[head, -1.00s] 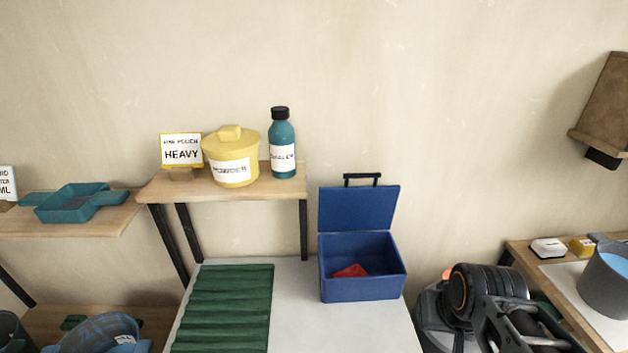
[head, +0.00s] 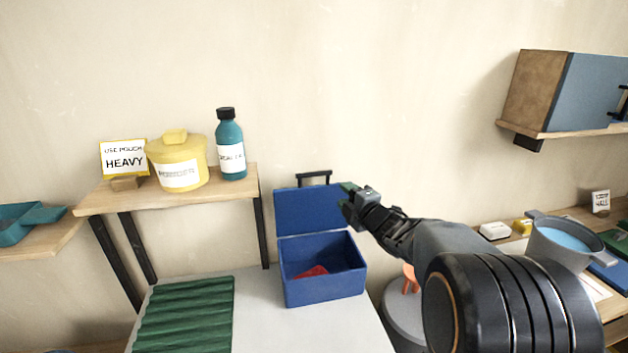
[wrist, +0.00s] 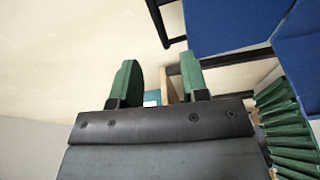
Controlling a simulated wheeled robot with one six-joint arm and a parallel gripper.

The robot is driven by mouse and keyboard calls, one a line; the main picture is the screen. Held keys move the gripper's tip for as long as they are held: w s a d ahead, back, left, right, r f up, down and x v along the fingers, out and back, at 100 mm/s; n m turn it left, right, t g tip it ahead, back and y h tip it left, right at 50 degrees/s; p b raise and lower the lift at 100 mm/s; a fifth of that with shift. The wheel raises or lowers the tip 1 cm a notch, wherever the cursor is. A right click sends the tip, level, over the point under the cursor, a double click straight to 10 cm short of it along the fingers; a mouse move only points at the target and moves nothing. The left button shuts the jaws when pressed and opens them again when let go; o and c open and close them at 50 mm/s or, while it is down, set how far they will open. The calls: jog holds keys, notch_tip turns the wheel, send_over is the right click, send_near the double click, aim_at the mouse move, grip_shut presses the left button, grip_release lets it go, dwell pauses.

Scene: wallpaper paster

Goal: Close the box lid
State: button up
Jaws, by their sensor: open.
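The blue box (head: 325,291) stands on the white table with its blue lid (head: 308,211) raised upright at the back. A black handle (head: 314,177) sits on the lid's top edge. A red item (head: 311,272) lies inside the box. My gripper (head: 348,190) is at the right edge of the raised lid in the head view; whether it touches the lid I cannot tell. In the wrist view my gripper (wrist: 160,85) has its two green fingers apart with nothing between them. The blue lid (wrist: 220,22) fills the upper right there.
A green ridged mat (head: 185,315) lies on the white table (head: 262,325) left of the box. A wooden shelf (head: 180,195) at left holds a yellow pot (head: 178,160) and a teal bottle (head: 230,150). A grey pot (head: 562,245) stands at right.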

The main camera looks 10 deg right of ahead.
aim_at(316, 175)
jog(key=w+a+n+y+p, duration=0.1)
jog(key=w+a, duration=0.1)
jog(key=w, duration=0.2)
jog(key=w+a+n+y+p, duration=0.1)
jog(key=w+a, duration=0.1)
jog(key=w, duration=0.2)
jog(key=w+a+p, duration=0.1)
jog(key=w+a, duration=0.1)
jog(key=w, duration=0.3)
jog(key=shift+r+n+y, duration=0.3)
jog(key=shift+n+y, duration=0.1)
grip_shut()
